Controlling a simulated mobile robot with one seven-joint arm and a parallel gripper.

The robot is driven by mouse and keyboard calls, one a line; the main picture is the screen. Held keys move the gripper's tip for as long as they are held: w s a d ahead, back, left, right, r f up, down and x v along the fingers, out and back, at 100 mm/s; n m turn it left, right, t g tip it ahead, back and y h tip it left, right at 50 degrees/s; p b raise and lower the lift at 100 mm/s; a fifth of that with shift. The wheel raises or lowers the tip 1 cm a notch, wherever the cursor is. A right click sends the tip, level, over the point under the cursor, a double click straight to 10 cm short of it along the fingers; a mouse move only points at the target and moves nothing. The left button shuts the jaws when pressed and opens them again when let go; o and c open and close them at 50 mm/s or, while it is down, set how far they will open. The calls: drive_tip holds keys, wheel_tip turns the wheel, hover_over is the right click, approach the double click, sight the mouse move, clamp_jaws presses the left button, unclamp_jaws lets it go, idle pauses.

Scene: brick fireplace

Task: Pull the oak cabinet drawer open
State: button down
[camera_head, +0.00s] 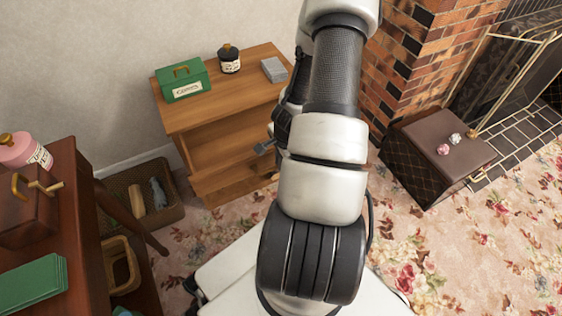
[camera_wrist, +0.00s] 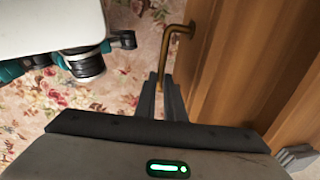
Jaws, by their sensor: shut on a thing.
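The oak cabinet (camera_head: 200,117) stands against the wall in the head view, left of my arm, with wooden drawer fronts facing me. In the wrist view its wooden front (camera_wrist: 240,65) fills the right side. A bent brass handle (camera_wrist: 178,32) sticks out from that front. My gripper (camera_wrist: 160,88) is shut on the handle, whose lower end lies between the two dark fingers. In the head view the gripper (camera_head: 265,148) shows small beside the cabinet front, mostly hidden by my arm. How far the drawer is open I cannot tell.
A green box (camera_head: 183,82), a dark bottle (camera_head: 229,58) and a grey block (camera_head: 274,69) stand on the cabinet top. A brown chest (camera_head: 425,160) stands right, by the brick fireplace. A basket (camera_head: 170,212) and a dark red table (camera_head: 60,185) are left. Floral carpet lies between.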

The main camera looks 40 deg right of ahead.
idle(0.3)
drive_tip(key=c, duration=1.8)
unclamp_jaws()
drive_tip(key=shift+c, duration=0.2)
drive_tip(key=s+r+p, duration=0.3)
drive_tip(key=r+p, duration=0.3)
drive_tip(key=r, duration=1.1)
drive_tip(key=shift+s+a, duration=0.15)
drive_tip(key=shift+a, duration=0.3)
